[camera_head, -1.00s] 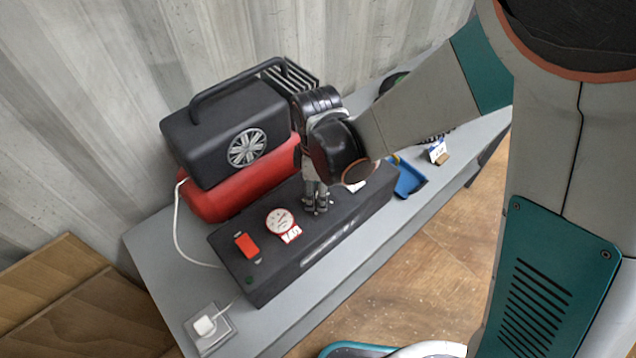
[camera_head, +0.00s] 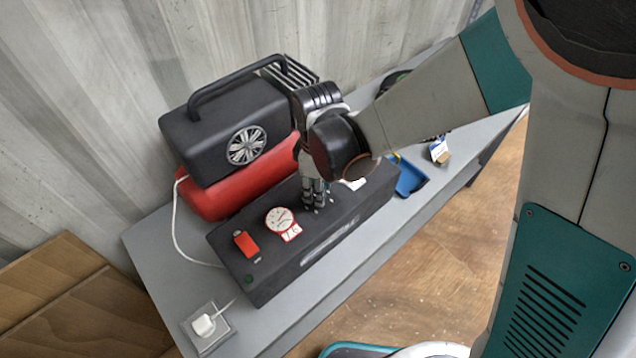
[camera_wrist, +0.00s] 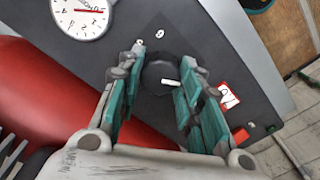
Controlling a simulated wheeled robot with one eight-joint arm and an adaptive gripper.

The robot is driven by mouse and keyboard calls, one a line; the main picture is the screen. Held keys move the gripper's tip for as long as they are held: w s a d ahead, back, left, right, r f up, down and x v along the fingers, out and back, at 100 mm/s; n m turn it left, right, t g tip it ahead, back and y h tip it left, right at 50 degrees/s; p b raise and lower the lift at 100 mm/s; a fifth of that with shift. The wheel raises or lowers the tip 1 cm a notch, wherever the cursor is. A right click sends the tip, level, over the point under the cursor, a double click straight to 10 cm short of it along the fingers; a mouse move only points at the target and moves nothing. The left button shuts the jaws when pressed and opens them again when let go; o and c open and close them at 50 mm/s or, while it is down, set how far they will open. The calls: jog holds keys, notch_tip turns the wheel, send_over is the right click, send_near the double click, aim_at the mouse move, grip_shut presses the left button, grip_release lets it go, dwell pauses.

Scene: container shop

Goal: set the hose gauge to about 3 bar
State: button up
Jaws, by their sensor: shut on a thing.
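My gripper (camera_head: 316,204) points down onto the black box (camera_head: 290,252) on the grey bench. In the wrist view, my gripper (camera_wrist: 160,85) has its teal-padded fingers on either side of a round black knob (camera_wrist: 156,74) with a white pointer mark, and it is shut on it. The white round gauge (camera_head: 279,219) sits on the box top, left of my gripper. In the wrist view the gauge (camera_wrist: 83,14) is cut off by the top edge. It has a red needle, but its reading is too small to tell. In the head view the knob is hidden by my fingers.
A red switch (camera_head: 246,243) and a green button (camera_head: 249,279) are left of the gauge. A red compressor tank (camera_head: 212,199) with a black handled housing (camera_head: 210,140) stands behind. A blue tray (camera_head: 409,178) lies right of the box. A white plug (camera_head: 204,325) is at the bench's left end.

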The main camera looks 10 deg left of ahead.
jog(key=m+b, duration=0.2)
jog(key=m, duration=0.5)
jog(key=m+b, duration=0.1)
jog(key=m, duration=0.5)
jog(key=shift+m, duration=0.4)
jog(key=m+b, duration=0.1)
jog(key=m, duration=0.9)
jog(key=shift+m, duration=0.3)
jog(key=o, duration=1.1)
